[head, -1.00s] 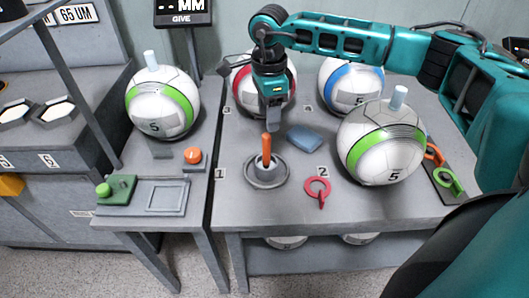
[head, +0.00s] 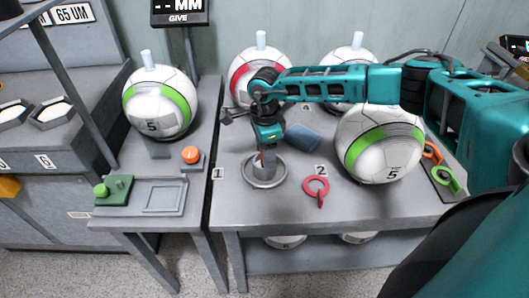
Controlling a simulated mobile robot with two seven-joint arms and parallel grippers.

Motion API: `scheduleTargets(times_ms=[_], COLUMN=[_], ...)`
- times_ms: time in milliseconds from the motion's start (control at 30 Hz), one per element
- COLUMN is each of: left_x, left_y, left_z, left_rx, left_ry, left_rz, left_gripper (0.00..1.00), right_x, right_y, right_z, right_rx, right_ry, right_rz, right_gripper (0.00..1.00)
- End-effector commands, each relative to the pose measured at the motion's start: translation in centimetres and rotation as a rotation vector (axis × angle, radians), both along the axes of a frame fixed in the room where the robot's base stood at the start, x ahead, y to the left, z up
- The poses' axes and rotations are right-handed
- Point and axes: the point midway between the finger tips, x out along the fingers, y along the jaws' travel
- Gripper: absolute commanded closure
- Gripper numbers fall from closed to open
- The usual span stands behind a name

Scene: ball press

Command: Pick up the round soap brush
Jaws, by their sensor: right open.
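The round soap brush, with an upright orange handle (head: 262,158), stands in a round grey dish (head: 265,183) near the left side of the right-hand table, by the label 1. My right gripper (head: 267,162) points down over the dish, with its open fingers at the handle. The fingers hide most of the handle, so I cannot tell whether both sides of it are straddled. The brush stands upright and has not been lifted. My left gripper is not in view.
A blue block (head: 303,137) lies just right of my gripper. A red ring tool (head: 316,188) lies by label 2. A green-striped ball (head: 379,145) stands to the right. More balls stand behind, and the table's front strip is clear.

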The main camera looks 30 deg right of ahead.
Motion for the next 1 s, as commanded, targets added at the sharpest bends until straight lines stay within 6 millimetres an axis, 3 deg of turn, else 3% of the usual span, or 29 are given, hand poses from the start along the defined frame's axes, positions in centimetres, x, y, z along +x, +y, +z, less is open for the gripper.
scheduleTargets(times_ms=[167, 700, 1000], left_x=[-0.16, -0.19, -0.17], left_y=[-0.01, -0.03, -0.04], left_z=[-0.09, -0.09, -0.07], left_rx=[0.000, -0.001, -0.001], left_ry=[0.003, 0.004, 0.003], left_rz=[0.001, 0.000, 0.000], left_gripper=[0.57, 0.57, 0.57], right_x=[0.01, 0.02, 0.03], right_y=[0.03, 0.04, 0.03], right_z=[0.02, 0.07, 0.16], right_rx=[0.000, 0.001, 0.001], right_ry=[0.000, 0.000, -0.001], right_rz=[0.000, 0.000, 0.000], right_gripper=[0.50, 1.00, 1.00])
